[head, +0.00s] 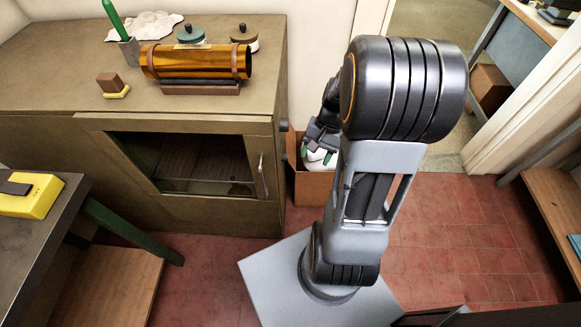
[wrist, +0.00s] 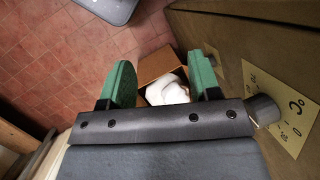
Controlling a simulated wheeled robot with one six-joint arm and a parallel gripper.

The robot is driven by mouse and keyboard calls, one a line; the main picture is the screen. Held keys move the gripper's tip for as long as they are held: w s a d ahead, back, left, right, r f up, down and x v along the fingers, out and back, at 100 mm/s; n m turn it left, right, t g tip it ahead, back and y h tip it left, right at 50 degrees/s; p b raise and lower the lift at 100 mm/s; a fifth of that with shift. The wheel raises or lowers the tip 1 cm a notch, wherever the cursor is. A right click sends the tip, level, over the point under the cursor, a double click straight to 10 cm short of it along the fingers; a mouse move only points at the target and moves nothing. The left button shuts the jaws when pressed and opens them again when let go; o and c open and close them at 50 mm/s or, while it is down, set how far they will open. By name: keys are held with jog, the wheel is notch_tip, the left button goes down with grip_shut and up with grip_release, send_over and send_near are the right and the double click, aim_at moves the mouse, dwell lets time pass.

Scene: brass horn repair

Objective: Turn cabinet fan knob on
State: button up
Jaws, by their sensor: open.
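The cabinet (head: 60,150) stands at the left in the head view, with a glass front door. Two dark knobs, an upper one (head: 284,126) and a lower one (head: 284,157), stick out from its right side. In the wrist view a grey round knob (wrist: 264,109) stands on a cream label plate (wrist: 288,85) with dark marks. Which of the two it is, I cannot tell. My gripper (wrist: 160,78) has green fingers, open and empty. The knob is outside the jaws, right of the right finger. In the head view my arm partly hides my gripper (head: 318,150) beside the cabinet's right side.
A cardboard box (head: 308,188) with white cloth-like contents (wrist: 168,90) stands on the floor below my gripper. An amber cylinder (head: 195,62), jars and a small brush-like block (head: 112,85) sit on the cabinet top. Red tiled floor (head: 440,220) is open at the right.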

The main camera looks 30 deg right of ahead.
jog(key=w+d+f+m+t+y+b, duration=0.1)
jog(key=d+f+m+y+b, duration=0.3)
jog(key=f, duration=0.5)
jog(key=w+d+f+m+t+y+b, duration=0.1)
jog(key=d+f+m+t+y+b, duration=0.1)
jog(key=f+m+y, duration=0.35)
jog(key=m+t+y+b, duration=0.1)
jog(key=m+t+y, duration=0.1)
jog(key=m+t, duration=0.55)
send_near(285, 157)
jog(key=f+x, duration=0.1)
jog(key=x, duration=0.7)
jog(key=shift+w+f, duration=0.15)
jog(key=shift+w, duration=0.2)
jog(key=shift+d, duration=0.15)
jog(key=c, duration=0.9)
